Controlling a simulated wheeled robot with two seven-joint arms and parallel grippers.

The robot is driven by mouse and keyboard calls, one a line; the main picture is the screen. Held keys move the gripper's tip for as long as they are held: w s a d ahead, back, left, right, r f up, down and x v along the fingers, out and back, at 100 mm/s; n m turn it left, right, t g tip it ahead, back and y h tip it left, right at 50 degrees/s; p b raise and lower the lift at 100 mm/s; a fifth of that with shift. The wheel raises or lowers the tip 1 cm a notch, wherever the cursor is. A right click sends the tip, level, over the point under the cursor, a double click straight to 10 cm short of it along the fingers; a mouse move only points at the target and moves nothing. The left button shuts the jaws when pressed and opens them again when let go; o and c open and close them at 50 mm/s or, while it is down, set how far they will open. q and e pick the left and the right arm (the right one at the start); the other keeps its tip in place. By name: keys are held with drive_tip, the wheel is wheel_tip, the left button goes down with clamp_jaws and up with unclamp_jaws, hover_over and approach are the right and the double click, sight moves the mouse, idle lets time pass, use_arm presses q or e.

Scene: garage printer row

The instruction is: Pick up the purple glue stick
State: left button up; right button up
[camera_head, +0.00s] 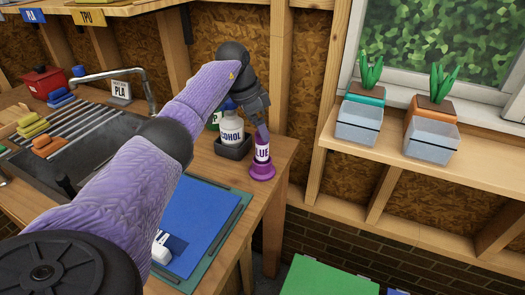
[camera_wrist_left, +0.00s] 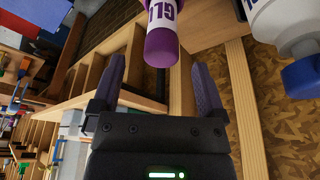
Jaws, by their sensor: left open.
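The purple glue stick (camera_head: 262,170) stands upright on the wooden bench near its right end, with a white label partly reading "LUE". My left gripper (camera_head: 262,133) points down from above over the glue stick. In the wrist view the left gripper (camera_wrist_left: 158,70) is open, with nothing clamped. A finger hides part of the glue stick's top in the head view. My right gripper is not in view.
A white alcohol bottle (camera_head: 232,130) stands in a dark tray (camera_head: 233,149) close left of the glue stick; the bottle's blue cap shows in the wrist view (camera_wrist_left: 305,76). A blue sheet (camera_head: 205,215) lies on a green mat (camera_head: 239,213) in front. The bench edge is close right.

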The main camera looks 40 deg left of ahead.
sight(262, 153)
use_arm(q)
drive_tip(key=b+x, duration=0.2)
drive_tip(key=x, duration=0.4)
drive_tip(key=shift+a, duration=0.15)
drive_tip(key=shift+f, duration=0.2)
drive_tip(key=shift+r, duration=0.1)
drive_tip(key=c, duration=0.6)
clamp_jaws()
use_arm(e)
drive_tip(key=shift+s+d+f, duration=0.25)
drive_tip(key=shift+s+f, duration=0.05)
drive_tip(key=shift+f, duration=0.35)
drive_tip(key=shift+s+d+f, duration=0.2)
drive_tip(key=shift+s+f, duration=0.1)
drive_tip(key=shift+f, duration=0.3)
